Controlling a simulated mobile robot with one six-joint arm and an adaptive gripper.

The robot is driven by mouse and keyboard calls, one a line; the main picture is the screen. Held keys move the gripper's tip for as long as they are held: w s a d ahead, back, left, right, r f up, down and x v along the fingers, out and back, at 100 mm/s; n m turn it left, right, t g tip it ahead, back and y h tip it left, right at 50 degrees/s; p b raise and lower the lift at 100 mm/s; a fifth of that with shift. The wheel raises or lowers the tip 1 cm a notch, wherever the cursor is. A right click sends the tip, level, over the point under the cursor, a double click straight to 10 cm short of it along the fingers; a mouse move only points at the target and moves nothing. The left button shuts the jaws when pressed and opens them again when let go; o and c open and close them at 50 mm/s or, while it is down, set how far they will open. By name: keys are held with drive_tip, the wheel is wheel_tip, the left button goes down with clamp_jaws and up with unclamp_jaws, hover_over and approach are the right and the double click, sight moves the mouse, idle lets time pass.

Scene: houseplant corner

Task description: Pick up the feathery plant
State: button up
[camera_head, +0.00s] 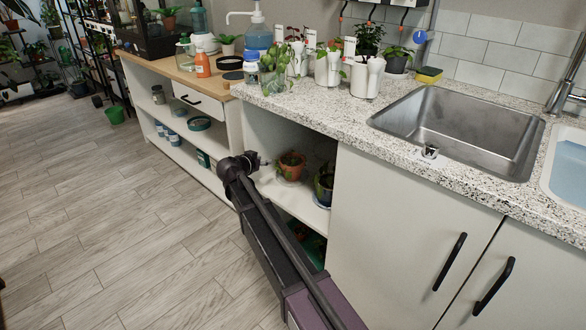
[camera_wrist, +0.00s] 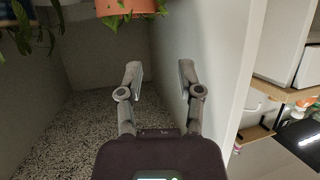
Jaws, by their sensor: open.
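A leafy green plant in a terracotta pot (camera_head: 291,168) stands on the open shelf under the counter. A second plant in a dark pot (camera_head: 324,186) stands to its right, partly hidden by the cabinet door. I cannot tell for sure which plant is the feathery one. My gripper (camera_head: 258,163) is at the shelf opening, left of the terracotta pot. In the wrist view, which looks upside down, my gripper (camera_wrist: 160,74) is open and empty. The terracotta pot (camera_wrist: 125,7) is cut off at the top edge, apart from the fingers. Dark foliage (camera_wrist: 38,28) hangs at the upper left.
A white cabinet side panel (camera_wrist: 200,40) runs close beside one finger. The speckled counter (camera_head: 320,108) lies above the shelf and holds several potted plants, a pump bottle (camera_head: 258,38) and a sink (camera_head: 465,130).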

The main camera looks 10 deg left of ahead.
sight(292, 168)
drive_tip(key=b+x, duration=0.3)
drive_tip(key=x, duration=0.5)
drive_tip(key=shift+w+f, duration=0.25)
drive_tip(key=shift+d, duration=0.1)
drive_tip(key=shift+w+d+f+b, duration=0.2)
drive_tip(key=shift+w+f+b, duration=0.2)
drive_tip(key=shift+w+b, duration=0.2)
drive_tip(key=shift+b+x, duration=0.75)
drive_tip(key=shift+x, duration=1.1)
